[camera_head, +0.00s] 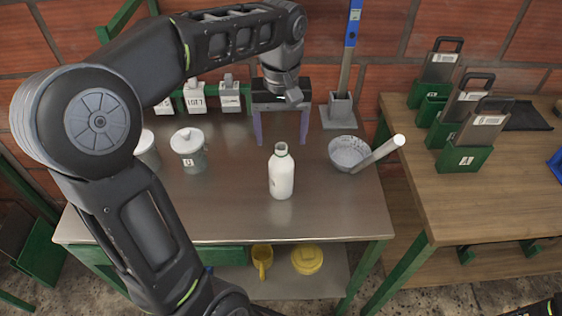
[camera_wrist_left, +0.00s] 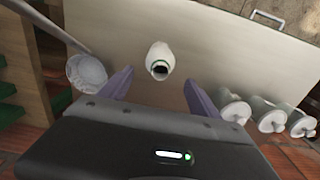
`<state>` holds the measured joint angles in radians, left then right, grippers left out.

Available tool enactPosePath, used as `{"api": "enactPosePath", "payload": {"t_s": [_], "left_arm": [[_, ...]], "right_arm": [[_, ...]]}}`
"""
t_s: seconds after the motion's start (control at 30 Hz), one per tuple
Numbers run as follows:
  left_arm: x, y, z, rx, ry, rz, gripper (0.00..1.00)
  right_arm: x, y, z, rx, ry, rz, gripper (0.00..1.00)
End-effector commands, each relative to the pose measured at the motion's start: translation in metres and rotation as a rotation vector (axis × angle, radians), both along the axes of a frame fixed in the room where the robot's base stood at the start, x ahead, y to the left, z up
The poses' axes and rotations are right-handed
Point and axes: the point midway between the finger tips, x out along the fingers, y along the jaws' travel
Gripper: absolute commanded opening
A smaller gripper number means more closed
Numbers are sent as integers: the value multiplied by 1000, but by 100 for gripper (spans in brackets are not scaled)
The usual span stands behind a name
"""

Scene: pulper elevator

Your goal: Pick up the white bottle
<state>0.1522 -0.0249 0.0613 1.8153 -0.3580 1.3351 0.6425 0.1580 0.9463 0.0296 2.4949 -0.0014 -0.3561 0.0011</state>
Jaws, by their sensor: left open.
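The white bottle (camera_head: 281,174) stands upright on the metal table (camera_head: 225,215), with a green ring at its open dark neck. My left gripper (camera_head: 281,138) is open, its two purple fingers pointing down at the back of the table, behind the bottle. In the left wrist view the bottle (camera_wrist_left: 160,60) shows beyond the fingertips of the left gripper (camera_wrist_left: 158,85), roughly centred between them and apart from both. Nothing is between the fingers.
A bowl (camera_head: 348,151) with a pale handle stands right of the bottle. Lidded canisters (camera_head: 188,150) stand to the left, partly behind my arm. A blue-topped pole (camera_head: 350,45) rises behind. A wooden table (camera_head: 475,195) with green holders is at right. The table front is clear.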

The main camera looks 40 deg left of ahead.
Motion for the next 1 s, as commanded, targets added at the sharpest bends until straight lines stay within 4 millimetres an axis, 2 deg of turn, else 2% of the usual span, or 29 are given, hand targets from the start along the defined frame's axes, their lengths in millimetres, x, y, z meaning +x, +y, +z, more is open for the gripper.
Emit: {"api": "enactPosePath", "payload": {"t_s": [0.27,0.5,0.83,1.0], "left_arm": [[0,0,-2,-1,-1,-1,72],[0,0,-25,0,0,-1,72],[0,0,-28,0,-1,-1,72],[-1,-1,-43,-1,3,-2,72]], "right_arm": [[-1,0,0,-1,1,-1,69],[0,0,0,0,1,-1,69],[0,0,0,0,1,-1,69],[0,0,4,0,1,-1,69]]}}
